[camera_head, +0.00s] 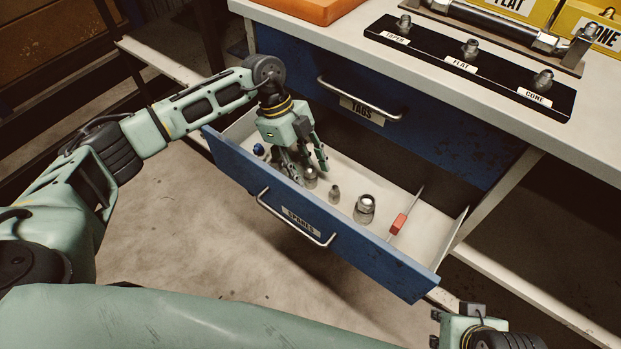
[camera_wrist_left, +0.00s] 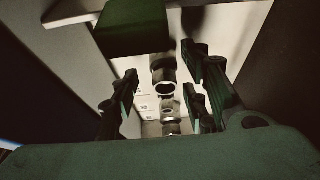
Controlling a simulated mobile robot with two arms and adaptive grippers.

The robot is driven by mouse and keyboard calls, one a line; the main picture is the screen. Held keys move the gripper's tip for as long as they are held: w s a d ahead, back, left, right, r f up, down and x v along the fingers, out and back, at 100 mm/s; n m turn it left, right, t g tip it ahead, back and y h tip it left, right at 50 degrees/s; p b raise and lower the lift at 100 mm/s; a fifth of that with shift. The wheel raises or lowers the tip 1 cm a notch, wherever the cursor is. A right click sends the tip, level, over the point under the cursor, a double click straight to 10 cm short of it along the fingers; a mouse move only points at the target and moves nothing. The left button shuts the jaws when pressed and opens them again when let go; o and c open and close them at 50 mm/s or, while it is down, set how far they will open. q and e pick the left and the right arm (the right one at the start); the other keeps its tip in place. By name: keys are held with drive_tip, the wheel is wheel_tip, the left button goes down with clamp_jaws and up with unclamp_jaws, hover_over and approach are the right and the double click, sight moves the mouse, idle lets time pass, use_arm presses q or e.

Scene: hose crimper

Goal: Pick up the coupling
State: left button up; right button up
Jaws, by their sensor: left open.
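Several metal fittings stand in the open blue drawer; I cannot tell for certain which is the coupling. One fitting (camera_head: 310,180) is by my left gripper's fingers, a small one (camera_head: 334,194) is to its right, and a larger one (camera_head: 365,209) is further right. My left gripper (camera_head: 307,165) is open and points down into the drawer, its fingers beside the first fitting. In the left wrist view, a metal fitting (camera_wrist_left: 163,72) shows in the gap between the open fingers (camera_wrist_left: 163,98). My right gripper (camera_head: 438,327) is at the bottom right edge, partly cut off.
The drawer front (camera_head: 335,225) labelled SPARES is pulled out below the shut TAGS drawer (camera_head: 400,125). A black rack (camera_head: 420,62) with fittings is on the bench above.

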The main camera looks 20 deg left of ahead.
use_arm(q)
drive_tip(key=shift+s+d+f, duration=0.1)
drive_tip(key=shift+d+f, duration=0.15)
drive_tip(key=shift+f, duration=0.45)
drive_tip(key=shift+c, duration=0.7)
clamp_jaws()
